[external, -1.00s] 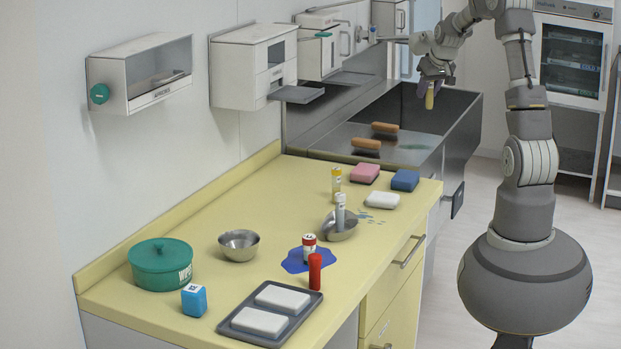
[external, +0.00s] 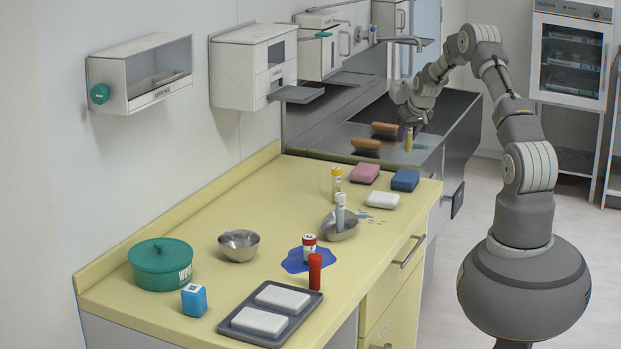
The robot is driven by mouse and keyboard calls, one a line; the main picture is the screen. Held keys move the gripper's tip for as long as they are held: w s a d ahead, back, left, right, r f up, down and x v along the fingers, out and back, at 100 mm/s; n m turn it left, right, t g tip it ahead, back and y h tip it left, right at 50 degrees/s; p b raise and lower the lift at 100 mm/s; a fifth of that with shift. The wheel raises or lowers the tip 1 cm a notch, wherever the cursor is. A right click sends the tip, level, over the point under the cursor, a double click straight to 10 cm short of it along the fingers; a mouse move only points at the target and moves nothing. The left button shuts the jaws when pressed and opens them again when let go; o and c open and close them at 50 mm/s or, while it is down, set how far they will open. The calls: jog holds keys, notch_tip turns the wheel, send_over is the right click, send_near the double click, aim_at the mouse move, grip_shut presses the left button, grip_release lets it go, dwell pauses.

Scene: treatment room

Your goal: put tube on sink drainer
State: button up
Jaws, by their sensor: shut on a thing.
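A small yellow tube (external: 408,142) is upright in my gripper (external: 407,131), which is shut on its upper part. The tube is low over the metal sink drainer (external: 345,143), near its right part. I cannot tell whether its lower end touches the metal. Two brown rollers, a far one (external: 385,128) and a near one (external: 366,144), lie on the drainer to the left of the tube. My fingers are small and dark against the sink, and the wrist partly hides them.
A pink sponge (external: 364,173), a blue sponge (external: 405,180) and a white block (external: 383,200) lie on the yellow counter (external: 200,225). Several other tubes stand farther forward.

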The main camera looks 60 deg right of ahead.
jog(key=w+d, duration=0.2)
jog(key=shift+w+d+f, duration=0.2)
jog(key=shift+w+d, duration=0.05)
jog(key=shift+d, duration=0.15)
jog(key=shift+f+b, duration=0.8)
jog(key=shift+f, duration=0.9)
jog(key=shift+f, duration=0.2)
jog(key=o, duration=1)
jog(key=shift+o, duration=0.2)
jog(key=shift+r, duration=0.15)
